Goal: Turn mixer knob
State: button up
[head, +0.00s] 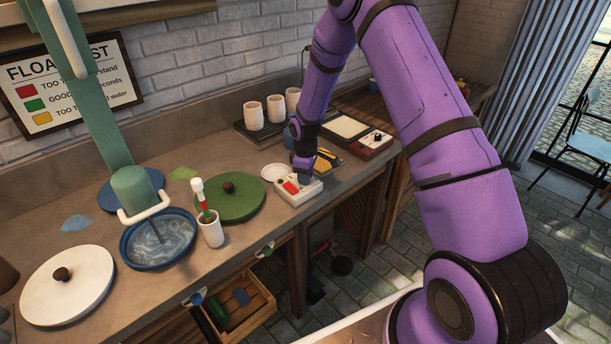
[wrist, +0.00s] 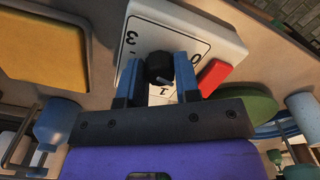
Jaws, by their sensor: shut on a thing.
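The mixer control (head: 298,190) is a small white box with a red button, standing near the counter's front edge in the head view. In the wrist view its white top (wrist: 197,32) carries printed numbers, a black knob (wrist: 159,67) and the red button (wrist: 214,77). My gripper (wrist: 158,72) has its two blue fingers on either side of the black knob and is shut on it. In the head view my gripper (head: 304,165) is over the back of the box and hides the knob. The green mixer (head: 130,185) stands over a blue bowl (head: 158,246) of greyish liquid.
A white cup (head: 210,229) with a red-and-white stick stands left of the box, by a round green lid (head: 231,207). A small white dish (head: 273,172) is close behind the box. Several cups (head: 254,116) stand on a rack at the wall. An open drawer (head: 237,312) juts out below.

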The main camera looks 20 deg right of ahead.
jog(key=m, duration=0.5)
jog(key=shift+m, duration=0.3)
jog(key=m, duration=1)
jog(key=shift+m, duration=2.7)
jog(key=o, duration=0.9)
jog(key=shift+r, duration=0.1)
